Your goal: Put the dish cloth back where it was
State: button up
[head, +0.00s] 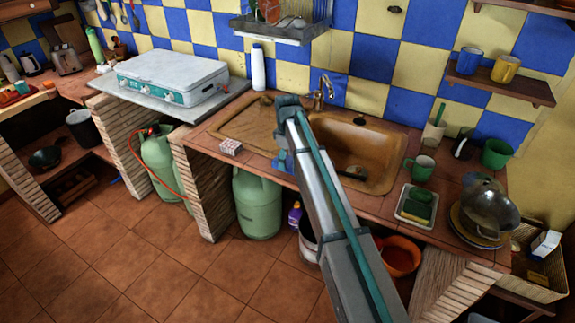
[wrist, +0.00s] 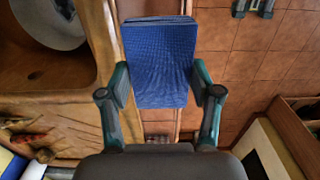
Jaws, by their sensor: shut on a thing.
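The dish cloth (wrist: 160,60) is blue and hangs as a flat, folded piece between the two fingers of my gripper (wrist: 160,88) in the wrist view. The gripper is shut on it. In the head view a small blue part of the cloth (head: 282,161) shows beside my arm, near the front edge of the sink counter (head: 215,131). My arm hides the rest of the cloth and the fingertips there. I cannot tell whether the cloth touches the counter edge.
The brown sink (head: 365,145) with its tap (head: 324,90) lies behind my arm. A green mug (head: 420,168) and a sponge tray (head: 417,206) stand at right. Below are a green gas bottle (head: 257,203) and open floor.

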aim_at(287, 160)
jog(key=shift+w+f+p, duration=0.15)
jog(key=shift+f+p, duration=0.05)
jog(key=shift+f, duration=0.75)
jog(key=shift+w+f+p, duration=0.15)
jog(key=shift+f+p, duration=0.05)
jog(key=shift+f, duration=0.7)
jog(key=shift+f, duration=0.15)
jog(key=o, duration=1)
notch_tip(287, 160, up, 12)
jog(key=b, duration=0.2)
jog(key=shift+b, duration=0.3)
